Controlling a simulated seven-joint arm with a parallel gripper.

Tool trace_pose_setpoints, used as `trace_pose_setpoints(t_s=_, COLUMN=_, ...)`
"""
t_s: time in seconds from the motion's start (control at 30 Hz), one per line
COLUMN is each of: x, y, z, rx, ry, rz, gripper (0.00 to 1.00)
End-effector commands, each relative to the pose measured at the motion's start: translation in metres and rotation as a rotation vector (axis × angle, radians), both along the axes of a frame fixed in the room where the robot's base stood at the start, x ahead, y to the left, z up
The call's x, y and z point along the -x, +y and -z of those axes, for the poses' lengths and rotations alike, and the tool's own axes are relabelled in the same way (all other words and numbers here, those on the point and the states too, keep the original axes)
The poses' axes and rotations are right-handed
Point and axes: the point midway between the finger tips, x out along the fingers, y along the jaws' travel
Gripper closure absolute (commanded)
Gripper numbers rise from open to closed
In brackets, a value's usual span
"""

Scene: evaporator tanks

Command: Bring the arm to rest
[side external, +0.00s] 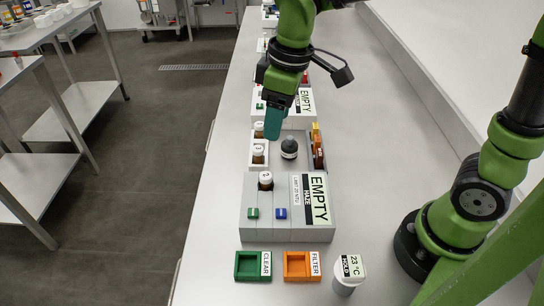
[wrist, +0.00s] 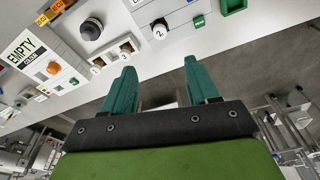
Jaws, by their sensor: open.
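My gripper (side external: 275,122) hangs from the green arm over the bench's left side, above the far end of the vial holder. In the wrist view its two teal fingers (wrist: 160,78) are spread apart with nothing between them. A brown vial with a white cap marked 2 (side external: 265,180) stands in the near grey tank unit (side external: 262,232) labelled EMPTY; its cap also shows in the wrist view (wrist: 159,31). Two more capped vials (side external: 258,152) stand in a white holder, with a dark round-topped object (side external: 289,148) to their right. No contact between the fingers and these things is visible.
A green CLEAR tray (side external: 252,266), an orange FILTER tray (side external: 301,266) and a white labelled cup (side external: 348,272) sit at the near end. A second EMPTY unit (side external: 296,103) stands farther back. The bench (side external: 395,140) is clear right of the units.

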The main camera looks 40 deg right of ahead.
Motion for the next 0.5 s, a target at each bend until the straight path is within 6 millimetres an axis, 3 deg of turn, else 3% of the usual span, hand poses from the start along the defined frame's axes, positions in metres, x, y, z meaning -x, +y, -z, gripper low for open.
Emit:
trace_pose_setpoints(t_s=0.33, x=-0.001, y=0.0, z=-0.003, rx=-0.004, ry=-0.006, rz=0.018, gripper=0.41)
trace_pose_setpoints(t_s=0.5, x=0.013, y=-0.016, z=0.006, rx=-0.059, ry=-0.033, rz=0.208, gripper=0.41)
